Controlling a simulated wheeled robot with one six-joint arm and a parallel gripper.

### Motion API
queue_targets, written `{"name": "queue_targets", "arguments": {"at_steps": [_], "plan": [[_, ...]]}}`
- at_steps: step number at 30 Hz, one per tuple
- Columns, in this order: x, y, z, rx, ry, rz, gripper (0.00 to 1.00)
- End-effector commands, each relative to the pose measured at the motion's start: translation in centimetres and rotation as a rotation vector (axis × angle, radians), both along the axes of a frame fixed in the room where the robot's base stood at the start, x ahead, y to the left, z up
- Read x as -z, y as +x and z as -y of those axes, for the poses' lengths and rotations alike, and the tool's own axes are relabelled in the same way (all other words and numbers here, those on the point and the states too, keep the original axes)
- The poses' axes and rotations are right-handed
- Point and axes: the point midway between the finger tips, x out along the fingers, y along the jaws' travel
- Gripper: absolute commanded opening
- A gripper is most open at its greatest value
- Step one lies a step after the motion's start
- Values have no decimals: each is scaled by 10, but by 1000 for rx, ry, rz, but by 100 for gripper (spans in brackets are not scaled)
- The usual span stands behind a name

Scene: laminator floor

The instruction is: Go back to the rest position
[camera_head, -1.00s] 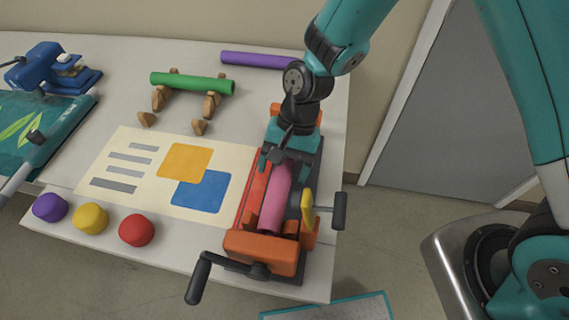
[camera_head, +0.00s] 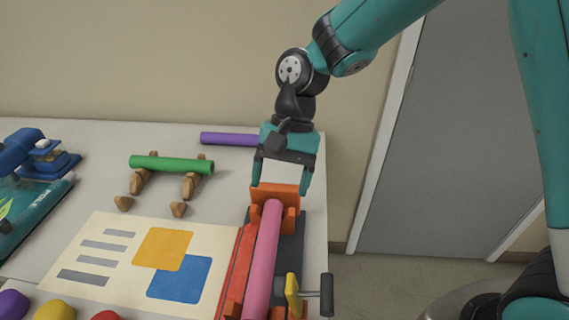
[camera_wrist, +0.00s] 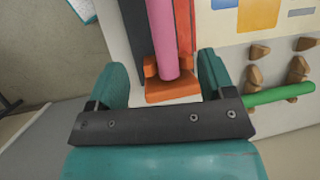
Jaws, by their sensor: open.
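My gripper (camera_head: 281,188) is open and empty, raised above the far end of the laminator (camera_head: 292,232). Its fingers point down, apart from everything below. A pink roll (camera_head: 264,255) lies lengthwise in the orange and dark laminator. In the wrist view, the pink roll (camera_wrist: 162,40) and the orange end block (camera_wrist: 172,90) show beyond my two teal fingers (camera_wrist: 163,82). The near end of the laminator is cut off in the head view.
A green roll (camera_head: 172,165) rests on wooden supports, with a purple roll (camera_head: 228,139) behind. A poster sheet (camera_head: 105,262) lies on the white table (camera_head: 85,195). A blue device (camera_head: 35,155) stands at left. A grey door (camera_head: 450,130) is at right.

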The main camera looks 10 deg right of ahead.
Motion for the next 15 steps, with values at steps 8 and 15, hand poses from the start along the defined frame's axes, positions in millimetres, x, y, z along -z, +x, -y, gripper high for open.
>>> {"name": "queue_targets", "arguments": {"at_steps": [8,15], "plan": [[-25,8,8,0,0,0,75],[-46,-11,13,-96,43,74,75]]}}
